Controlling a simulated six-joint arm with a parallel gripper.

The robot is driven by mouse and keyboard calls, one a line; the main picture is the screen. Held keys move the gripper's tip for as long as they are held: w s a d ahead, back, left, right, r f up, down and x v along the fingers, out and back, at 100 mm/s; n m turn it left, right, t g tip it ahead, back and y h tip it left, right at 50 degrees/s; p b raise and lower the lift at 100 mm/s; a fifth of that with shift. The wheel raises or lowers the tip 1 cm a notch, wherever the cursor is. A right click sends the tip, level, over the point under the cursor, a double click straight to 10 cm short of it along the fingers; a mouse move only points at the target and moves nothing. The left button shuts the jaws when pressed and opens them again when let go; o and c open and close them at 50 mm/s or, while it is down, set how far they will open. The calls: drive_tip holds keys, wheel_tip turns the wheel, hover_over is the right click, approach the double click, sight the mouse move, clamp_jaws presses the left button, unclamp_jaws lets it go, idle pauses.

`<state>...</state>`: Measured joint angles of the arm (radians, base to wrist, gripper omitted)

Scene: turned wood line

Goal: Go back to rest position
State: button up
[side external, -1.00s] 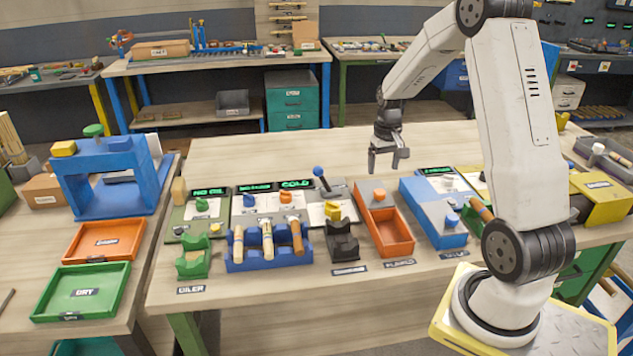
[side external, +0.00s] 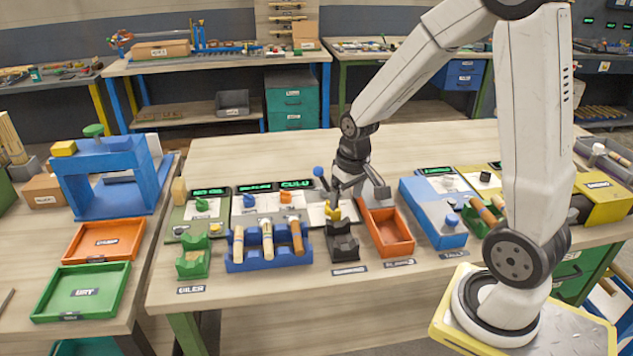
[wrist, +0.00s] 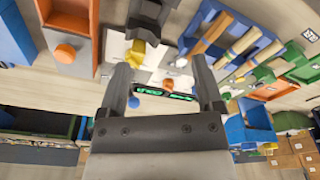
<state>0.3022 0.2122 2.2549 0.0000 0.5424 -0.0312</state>
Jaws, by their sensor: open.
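My gripper (side external: 358,196) is over the control panels on the near bench, pointing down, with its jaws apart and nothing visible between them. In the wrist view its two fingers (wrist: 162,78) are spread wide. The yellow knob (side external: 334,213) is close to the left finger in the side view; whether they touch I cannot tell. In the wrist view the yellow knob (wrist: 137,50) shows between the fingers, nearer the left one. The black holder (side external: 343,243) stands just in front of the gripper and looks empty. A lever with a blue ball (side external: 318,171) is close on its left.
A blue rack (side external: 238,266) with several turned wood pieces stands left of the black holder. An orange bin (side external: 388,235) and a blue box (side external: 430,215) are to the right. Green-lit displays (side external: 297,184) line the panels. The bench top (side external: 240,150) behind them is clear.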

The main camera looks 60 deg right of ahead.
drive_tip(key=s+a+n, duration=0.1)
drive_tip(key=s+a, duration=0.2)
drive_tip(key=a, duration=0.2)
drive_tip(key=s+a+n+t, duration=0.1)
drive_tip(key=s+a+n, duration=0.1)
drive_tip(key=a, duration=0.3)
drive_tip(key=shift+s+a+f, duration=0.25)
drive_tip(key=shift+s+a, duration=0.1)
drive_tip(key=shift+s, duration=0.05)
